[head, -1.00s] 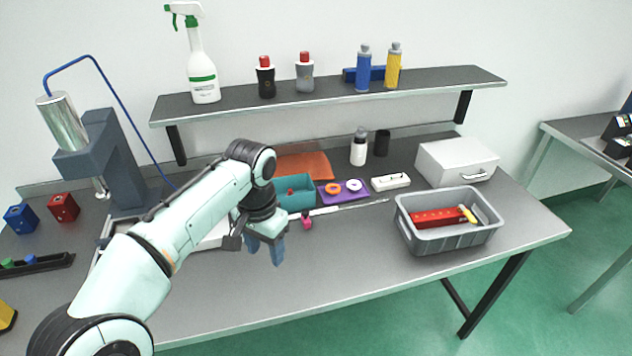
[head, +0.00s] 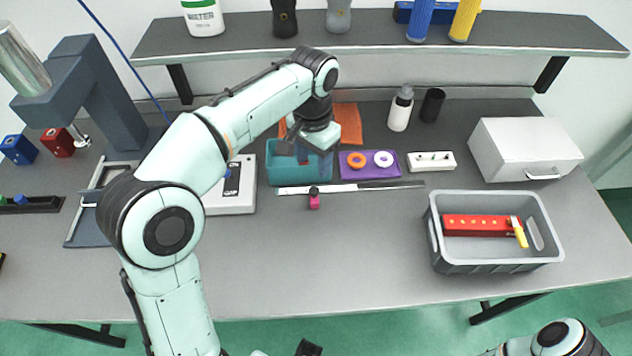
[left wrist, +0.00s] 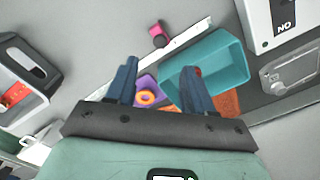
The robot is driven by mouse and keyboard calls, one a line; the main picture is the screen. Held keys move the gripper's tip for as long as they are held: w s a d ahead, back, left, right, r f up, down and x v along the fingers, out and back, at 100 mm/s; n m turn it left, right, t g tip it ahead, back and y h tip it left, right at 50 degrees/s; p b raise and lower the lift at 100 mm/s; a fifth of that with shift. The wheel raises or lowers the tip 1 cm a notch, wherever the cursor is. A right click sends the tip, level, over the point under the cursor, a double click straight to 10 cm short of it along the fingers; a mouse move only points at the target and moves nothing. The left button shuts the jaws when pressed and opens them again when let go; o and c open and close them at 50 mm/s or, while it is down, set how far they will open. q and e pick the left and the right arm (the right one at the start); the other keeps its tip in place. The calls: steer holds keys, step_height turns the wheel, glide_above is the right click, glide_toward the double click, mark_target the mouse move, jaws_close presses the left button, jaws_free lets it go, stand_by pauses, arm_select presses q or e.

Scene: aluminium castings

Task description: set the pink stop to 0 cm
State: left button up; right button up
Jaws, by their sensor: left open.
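The pink stop (head: 314,201) has a dark knob and sits at the near edge of a long thin rail (head: 290,190), left of its middle. The rail looks pale at its left and darker at its right; its marks are too small to read. In the left wrist view the stop (left wrist: 157,33) is at the top, beside the rail (left wrist: 192,36). My left gripper (head: 314,158) is open and empty, above the teal bin behind the rail. Its two blue fingers (left wrist: 160,68) show apart in the left wrist view, away from the stop.
Behind the rail are the teal bin (head: 278,176) and a purple tray (head: 348,172) with orange and white rings. A white device (head: 240,205) stands left. A grey crate (head: 440,256) with a red part stands right. The table front is clear.

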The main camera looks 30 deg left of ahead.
mark_target(314, 190)
arm_select(q)
step_height(314, 190, down, 10)
steer(key=shift+w+f+b, duration=0.1)
steer(key=shift+b, duration=0.75)
jaws_close()
steer(key=s+a, duration=0.1)
steer(key=a, duration=0.1)
steer(key=s+a, duration=0.1)
steer(key=a, duration=0.1)
steer(key=s+a, duration=0.2)
steer(key=a, duration=0.1)
steer(key=shift+s+b, duration=0.1)
steer(key=shift+b, duration=0.2)
steer(key=shift+a, duration=0.1)
